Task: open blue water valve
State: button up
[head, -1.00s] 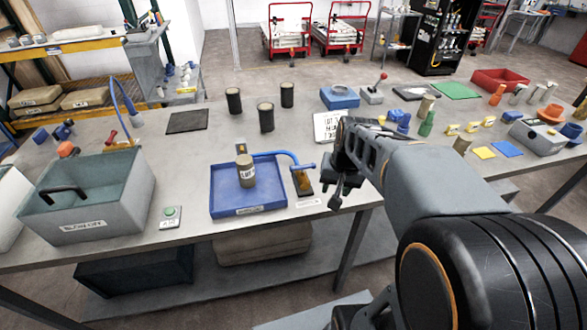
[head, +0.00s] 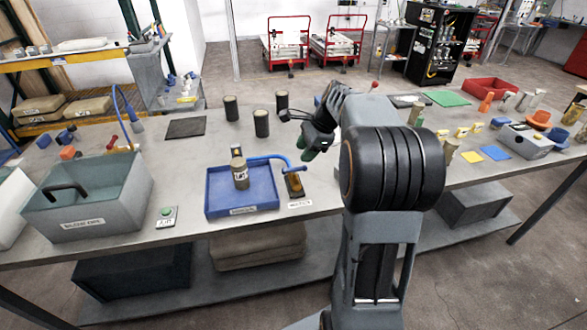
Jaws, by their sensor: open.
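A blue curved pipe (head: 265,158) arches beside the blue tray (head: 272,206) and ends at a small valve with a blue handle (head: 298,168). The valve stands on a brass-coloured upright on a dark base (head: 294,188), right of the tray. A tan labelled canister (head: 240,178) stands in the tray. My gripper (head: 308,152) is above the table, just above and right of the blue handle in the picture. It is open and looks apart from the handle. The fingers are small and dark, so their exact gap is hard to see.
Several dark cylinders (head: 261,123) stand behind the tray near a dark mat (head: 186,127). My arm hides part of the table's right half.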

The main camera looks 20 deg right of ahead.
aim_at(294, 168)
jog(key=x, duration=0.8)
jog(key=shift+f, duration=0.15)
jog(key=shift+c, duration=0.3)
grip_shut()
